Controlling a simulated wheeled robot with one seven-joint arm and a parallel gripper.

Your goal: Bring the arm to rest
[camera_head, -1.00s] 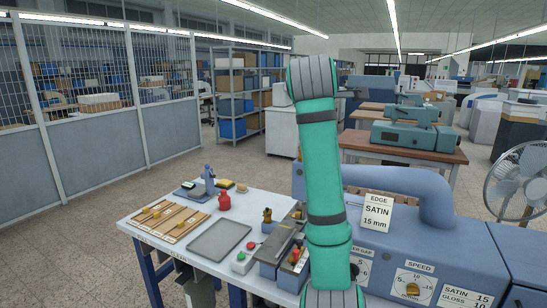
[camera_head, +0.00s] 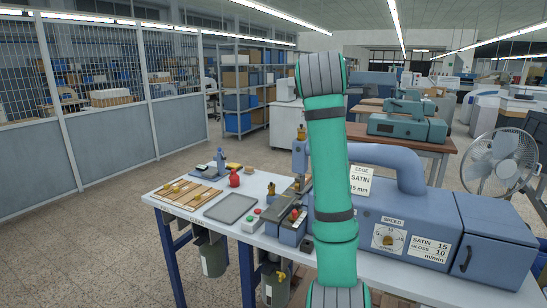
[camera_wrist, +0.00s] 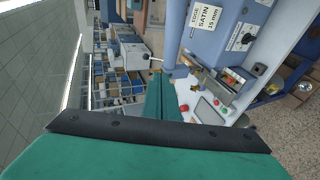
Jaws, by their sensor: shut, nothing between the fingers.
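My green arm (camera_head: 328,160) rises upright through the middle of the head view, with a grey-capped joint at its top. It stands in front of the blue foil machine (camera_head: 440,222) and hides part of it. In the wrist view a green link of my arm (camera_wrist: 150,155) with a dark band fills the lower part of the picture.
A fan (camera_head: 500,160) stands at the right. Bare floor lies left of the table, beside the mesh partition (camera_head: 100,150).

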